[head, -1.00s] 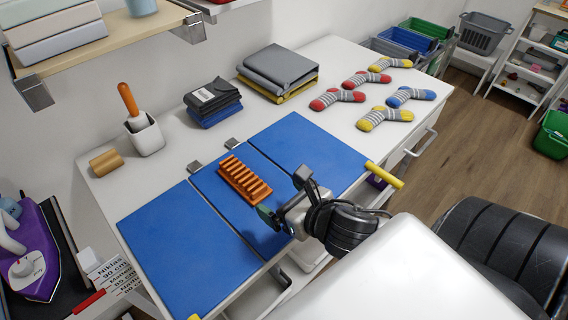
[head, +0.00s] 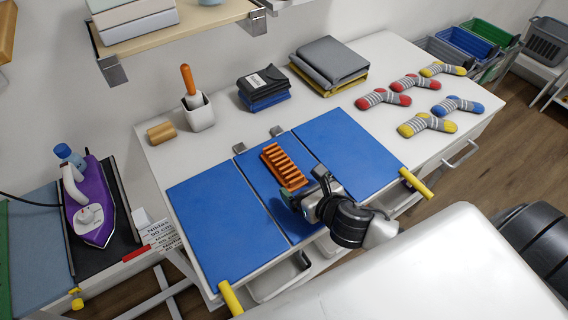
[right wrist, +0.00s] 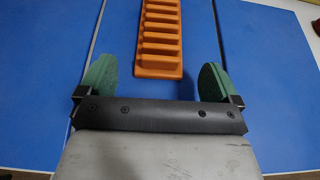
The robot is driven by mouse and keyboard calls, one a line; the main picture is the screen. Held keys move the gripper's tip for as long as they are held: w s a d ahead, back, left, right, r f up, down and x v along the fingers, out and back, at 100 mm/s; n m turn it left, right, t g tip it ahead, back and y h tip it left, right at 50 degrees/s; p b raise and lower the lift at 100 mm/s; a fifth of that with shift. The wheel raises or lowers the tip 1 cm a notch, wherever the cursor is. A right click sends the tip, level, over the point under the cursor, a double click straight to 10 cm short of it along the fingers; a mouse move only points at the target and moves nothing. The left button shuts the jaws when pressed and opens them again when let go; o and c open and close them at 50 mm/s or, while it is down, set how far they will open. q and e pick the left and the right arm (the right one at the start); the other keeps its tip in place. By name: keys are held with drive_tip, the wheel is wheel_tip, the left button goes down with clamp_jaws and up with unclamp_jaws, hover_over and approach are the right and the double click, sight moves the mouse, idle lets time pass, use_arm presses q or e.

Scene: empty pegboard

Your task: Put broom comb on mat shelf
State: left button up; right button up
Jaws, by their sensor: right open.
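The orange ridged comb (head: 284,167) lies on the middle panel of a blue folding board (head: 225,225) on the white table. My right gripper (head: 304,186) is just in front of the comb's near end, with its jaws apart and nothing held. In the right wrist view, the comb (right wrist: 160,40) lies ahead, centred between the two green fingertips, its near end reaching between them without visible contact. I cannot tell for sure which surface is the mat shelf; a wooden wall shelf (head: 175,38) is at the upper left. My left gripper is not in view.
Several striped socks (head: 427,124) lie at the right. A purple iron (head: 91,208) stands at the left. Yellow handles (head: 416,183) edge the board.

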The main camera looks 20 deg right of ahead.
sight(298, 181)
drive_tip(key=shift+x, duration=1.5)
drive_tip(key=c, duration=1.1)
drive_tip(key=shift+r, duration=0.1)
drive_tip(key=shift+c, duration=0.7)
drive_tip(key=shift+r, duration=0.1)
